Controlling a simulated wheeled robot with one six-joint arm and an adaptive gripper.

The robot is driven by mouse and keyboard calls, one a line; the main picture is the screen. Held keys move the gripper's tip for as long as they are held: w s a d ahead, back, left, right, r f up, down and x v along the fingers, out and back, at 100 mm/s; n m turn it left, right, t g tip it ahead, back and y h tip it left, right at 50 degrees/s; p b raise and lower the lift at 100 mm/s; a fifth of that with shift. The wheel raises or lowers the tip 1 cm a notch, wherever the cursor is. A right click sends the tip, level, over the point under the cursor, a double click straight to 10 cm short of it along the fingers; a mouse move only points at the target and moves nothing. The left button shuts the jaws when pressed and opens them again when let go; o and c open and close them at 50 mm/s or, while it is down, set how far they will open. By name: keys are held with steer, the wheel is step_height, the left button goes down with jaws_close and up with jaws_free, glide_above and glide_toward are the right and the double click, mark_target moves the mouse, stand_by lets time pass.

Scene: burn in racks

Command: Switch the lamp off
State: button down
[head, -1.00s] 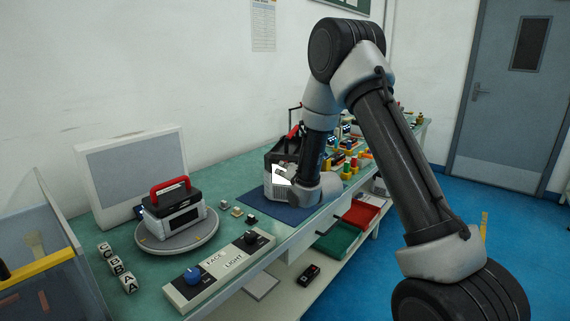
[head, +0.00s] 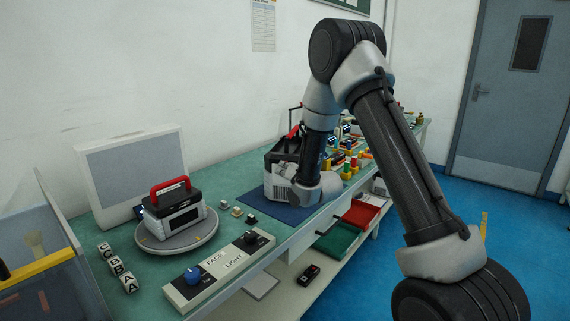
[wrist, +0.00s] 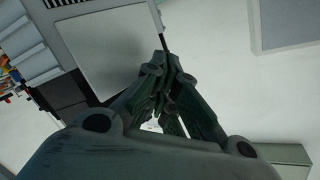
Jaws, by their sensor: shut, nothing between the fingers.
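The lamp seems to be the grey box-shaped unit with a dark top (head: 276,183) on the blue mat, partly hidden behind my arm in the head view. In the wrist view a pale square panel (wrist: 105,48) in a grey frame looks unlit. My gripper (wrist: 163,62) is shut and empty, its fingertips close to the panel's right edge by a thin dark bar (wrist: 164,40). I cannot tell whether they touch. In the head view my wrist hides the fingers.
A control box labelled FACE and LIGHT (head: 222,265) with knobs lies at the bench's front edge. A red-handled case (head: 175,215) sits on a round turntable (head: 160,243). A large pale panel (head: 130,165) stands behind it.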

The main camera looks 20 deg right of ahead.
steer(key=shift+s+a, duration=0.2)
steer(key=shift+s, duration=0.2)
steer(key=s+a, duration=0.3)
steer(key=s, duration=0.2)
stand_by(0.4)
steer(key=shift+s, duration=0.2)
steer(key=s+a, duration=0.4)
steer(key=s, duration=0.2)
steer(key=shift+s, duration=0.4)
stand_by(0.6)
